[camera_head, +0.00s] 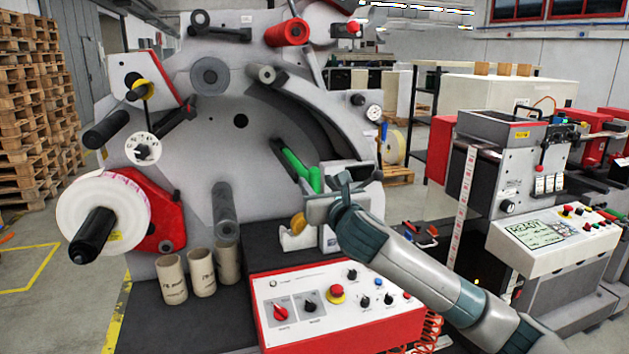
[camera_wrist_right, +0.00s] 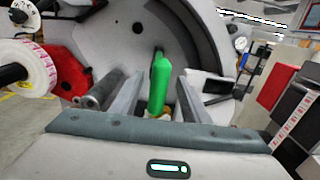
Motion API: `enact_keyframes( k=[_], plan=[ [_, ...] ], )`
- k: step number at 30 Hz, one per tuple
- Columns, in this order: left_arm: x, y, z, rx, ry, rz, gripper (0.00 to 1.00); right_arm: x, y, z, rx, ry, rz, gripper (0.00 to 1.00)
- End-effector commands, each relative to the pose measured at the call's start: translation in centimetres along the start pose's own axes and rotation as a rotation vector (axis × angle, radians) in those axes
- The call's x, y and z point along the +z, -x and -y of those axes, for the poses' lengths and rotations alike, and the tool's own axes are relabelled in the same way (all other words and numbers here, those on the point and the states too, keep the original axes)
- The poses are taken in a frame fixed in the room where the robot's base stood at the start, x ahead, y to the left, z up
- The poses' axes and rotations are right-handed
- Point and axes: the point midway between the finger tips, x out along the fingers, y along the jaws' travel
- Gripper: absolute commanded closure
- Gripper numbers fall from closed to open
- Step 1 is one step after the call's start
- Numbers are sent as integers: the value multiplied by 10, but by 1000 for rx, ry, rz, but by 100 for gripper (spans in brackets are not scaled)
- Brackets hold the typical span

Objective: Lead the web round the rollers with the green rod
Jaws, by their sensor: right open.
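The green rod (camera_head: 297,164) is at the right side of the machine's grey face, tilted, with a second short green piece beside it. In the right wrist view the green rod (camera_wrist_right: 158,84) stands upright in the picture between my right gripper's two fingers. My right gripper (camera_head: 322,192) is open; gaps show on both sides of the rod. The web roll (camera_head: 132,203), white with pink-red edges, sits on a black spindle at the left. Grey rollers (camera_head: 224,207) and a red roller (camera_head: 287,32) stick out of the face. My left gripper is out of view.
Cardboard cores (camera_head: 171,279) stand on the dark bench below the face. A red and white control box (camera_head: 336,305) lies at the front. An orange-yellow tape roll (camera_head: 298,224) is close below my gripper. Another machine (camera_head: 510,165) stands to the right.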

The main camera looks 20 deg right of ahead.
Motion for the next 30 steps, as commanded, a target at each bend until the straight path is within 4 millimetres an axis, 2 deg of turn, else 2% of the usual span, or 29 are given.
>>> enact_keyframes(
  k=[10,24,25,30],
  plan=[
    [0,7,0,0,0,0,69,1,-23,0,0,0,0,58],
    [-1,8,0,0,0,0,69,0,-28,0,0,0,0,58],
    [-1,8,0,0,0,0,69,0,-28,0,0,0,0,63],
    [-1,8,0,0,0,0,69,0,-28,0,0,0,0,100]
  ],
)
